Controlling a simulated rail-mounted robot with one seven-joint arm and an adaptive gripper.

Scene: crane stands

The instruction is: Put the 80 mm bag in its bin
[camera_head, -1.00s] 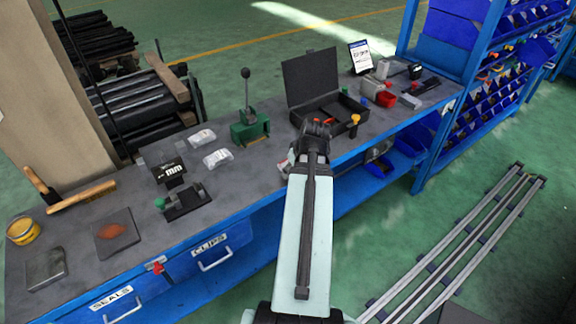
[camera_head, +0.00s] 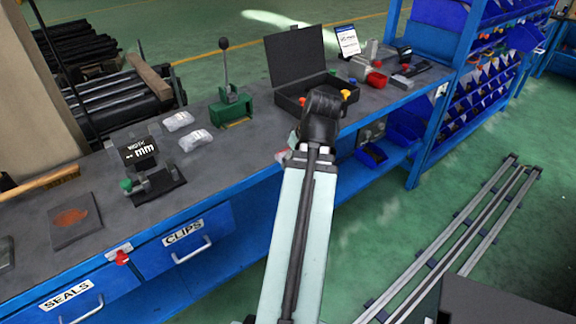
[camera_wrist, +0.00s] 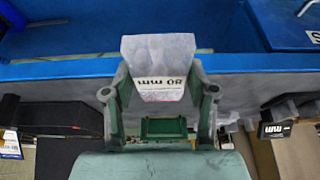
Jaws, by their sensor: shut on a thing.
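My gripper (camera_wrist: 160,78) is shut on the 80 mm bag (camera_wrist: 158,62), a pale clear bag whose "80 mm" label appears upside down in the wrist view. The bag sits between the two fingers, above the bench's blue front edge. In the head view my arm's end hides most of the gripper, and only a small pale part of the bag (camera_head: 283,157) shows at its left. Blue bins fill the rack (camera_head: 437,130) at the right; I cannot read which one is for 80 mm.
Two other bags (camera_head: 178,121) (camera_head: 195,140) lie on the bench (camera_head: 240,150) near a green press (camera_head: 230,104) and a width display (camera_head: 138,149). An open black case (camera_head: 296,58) and a tablet sign (camera_head: 347,41) stand further right.

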